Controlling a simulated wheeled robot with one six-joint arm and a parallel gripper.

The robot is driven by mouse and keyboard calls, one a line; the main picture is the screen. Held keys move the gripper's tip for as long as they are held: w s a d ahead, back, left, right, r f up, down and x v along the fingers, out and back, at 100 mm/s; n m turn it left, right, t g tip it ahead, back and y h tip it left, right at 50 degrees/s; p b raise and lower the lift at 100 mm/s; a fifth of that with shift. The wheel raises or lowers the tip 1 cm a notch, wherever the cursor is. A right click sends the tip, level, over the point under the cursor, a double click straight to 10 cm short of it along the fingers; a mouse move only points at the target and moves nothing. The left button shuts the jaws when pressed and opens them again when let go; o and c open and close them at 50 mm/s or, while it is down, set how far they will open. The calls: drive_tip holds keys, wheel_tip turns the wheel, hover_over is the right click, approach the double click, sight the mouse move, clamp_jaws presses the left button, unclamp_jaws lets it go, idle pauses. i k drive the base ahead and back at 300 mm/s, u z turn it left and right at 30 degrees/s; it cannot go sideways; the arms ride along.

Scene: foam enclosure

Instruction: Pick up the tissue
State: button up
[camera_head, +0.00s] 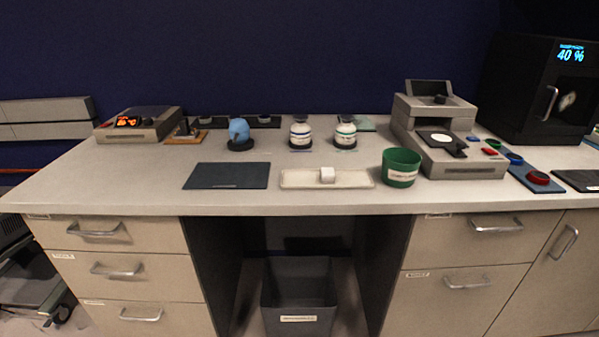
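No thing is plainly marked as a tissue. A small white piece (327,174), which may be the tissue, rests on a flat cream tray (297,179) near the front edge of the counter. It looks like a small block or folded wad; its material is too small to tell. A rounded light-blue thing (238,130) sits on a dark round base (240,145) further back; I cannot tell if it is cloth or paper. My gripper is not in view.
A dark mat (227,176) lies left of the tray, and a green cup (401,168) stands right of it. Two labelled jars (300,133) (345,133) stand behind. A grey instrument (440,130) is at right. A grey bin (299,297) stands under the counter (120,185).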

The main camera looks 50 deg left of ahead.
sight(327, 174)
drive_tip(key=u, duration=0.85)
drive_tip(key=i, duration=0.8)
drive_tip(key=u, duration=0.8)
